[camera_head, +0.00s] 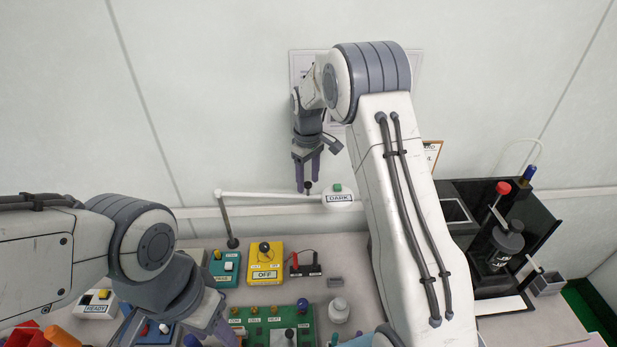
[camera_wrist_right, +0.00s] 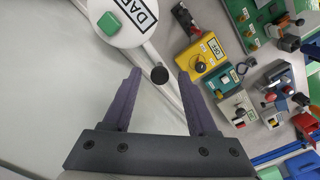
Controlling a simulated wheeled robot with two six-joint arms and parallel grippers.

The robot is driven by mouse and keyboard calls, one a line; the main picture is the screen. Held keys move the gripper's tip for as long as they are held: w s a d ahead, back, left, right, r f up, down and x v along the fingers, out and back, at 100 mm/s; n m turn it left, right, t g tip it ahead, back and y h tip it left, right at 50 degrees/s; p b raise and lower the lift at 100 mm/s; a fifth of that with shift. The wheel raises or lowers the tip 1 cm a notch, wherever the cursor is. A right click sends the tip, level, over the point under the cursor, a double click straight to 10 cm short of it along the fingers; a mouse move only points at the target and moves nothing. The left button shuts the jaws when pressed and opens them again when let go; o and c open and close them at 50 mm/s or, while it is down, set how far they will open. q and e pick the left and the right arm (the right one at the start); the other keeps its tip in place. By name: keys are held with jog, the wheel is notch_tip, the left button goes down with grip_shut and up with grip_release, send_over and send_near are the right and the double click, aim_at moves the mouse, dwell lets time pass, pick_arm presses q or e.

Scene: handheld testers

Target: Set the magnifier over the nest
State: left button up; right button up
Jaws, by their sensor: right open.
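The magnifier (camera_head: 338,203) is a white round head labelled DARK, with a green button, on a long white arm above the back of the bench. In the right wrist view its head (camera_wrist_right: 118,22) is at the top. A black knob (camera_wrist_right: 159,75) on its arm lies between the fingers of my right gripper (camera_head: 308,180). That gripper is open, pointing down, with a gap on both sides of the knob. My left gripper (camera_head: 217,328) is low in the head view, partly cut off, and its jaws are unclear. I cannot tell which thing is the nest.
A yellow OFF box (camera_head: 265,270), a teal box (camera_head: 224,270) and a green board (camera_head: 262,318) with several knobs stand on the bench. A black machine (camera_head: 497,245) with a red knob stands at the right.

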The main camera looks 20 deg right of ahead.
grip_shut()
dwell(1.4)
